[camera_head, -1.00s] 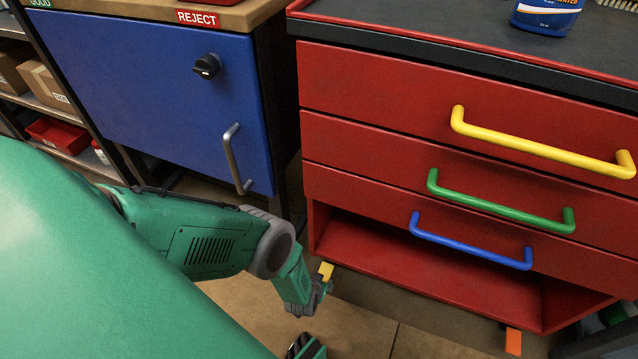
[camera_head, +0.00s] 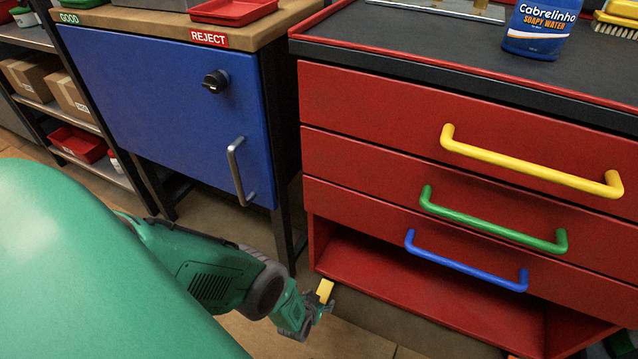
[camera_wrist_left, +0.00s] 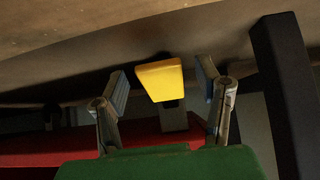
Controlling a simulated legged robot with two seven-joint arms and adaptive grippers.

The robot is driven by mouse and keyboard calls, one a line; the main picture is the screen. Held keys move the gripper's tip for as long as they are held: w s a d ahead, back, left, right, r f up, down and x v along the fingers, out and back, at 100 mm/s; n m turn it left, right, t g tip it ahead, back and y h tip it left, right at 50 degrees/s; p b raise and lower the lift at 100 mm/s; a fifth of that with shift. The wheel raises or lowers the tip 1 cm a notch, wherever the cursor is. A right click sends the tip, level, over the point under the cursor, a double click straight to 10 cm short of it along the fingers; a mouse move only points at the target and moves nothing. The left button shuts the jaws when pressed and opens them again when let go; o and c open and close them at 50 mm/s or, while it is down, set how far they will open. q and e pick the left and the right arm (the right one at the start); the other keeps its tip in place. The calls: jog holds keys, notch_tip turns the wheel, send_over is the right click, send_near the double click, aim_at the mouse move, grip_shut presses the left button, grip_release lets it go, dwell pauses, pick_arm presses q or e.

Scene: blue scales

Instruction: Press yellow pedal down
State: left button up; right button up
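The yellow pedal (camera_head: 325,290) is a small block low at the left foot of the red drawer cabinet. It also shows in the left wrist view (camera_wrist_left: 161,80), centred between the two fingers and seemingly a little beyond them. My left gripper (camera_head: 322,312) is right beside the pedal in the head view, reaching down to near floor level. In the left wrist view my left gripper (camera_wrist_left: 164,88) is open and empty, with a finger apart on each side of the pedal. Contact with the pedal cannot be made out. My right gripper is not in view.
The red drawer cabinet (camera_head: 370,162) has yellow, green and blue handles and an open bottom shelf. An orange piece (camera_head: 512,356) shows at its lower right. A blue cabinet (camera_head: 160,110) stands left. In the left wrist view a dark post (camera_wrist_left: 285,85) is close on the right.

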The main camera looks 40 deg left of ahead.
pick_arm(q)
jog(key=shift+d+r, duration=0.2)
jog(key=shift+s+r, duration=0.35)
jog(key=shift+s, duration=0.2)
jog(key=v, duration=1)
jog(key=shift+s+r, duration=0.1)
jog(key=shift+r, duration=0.1)
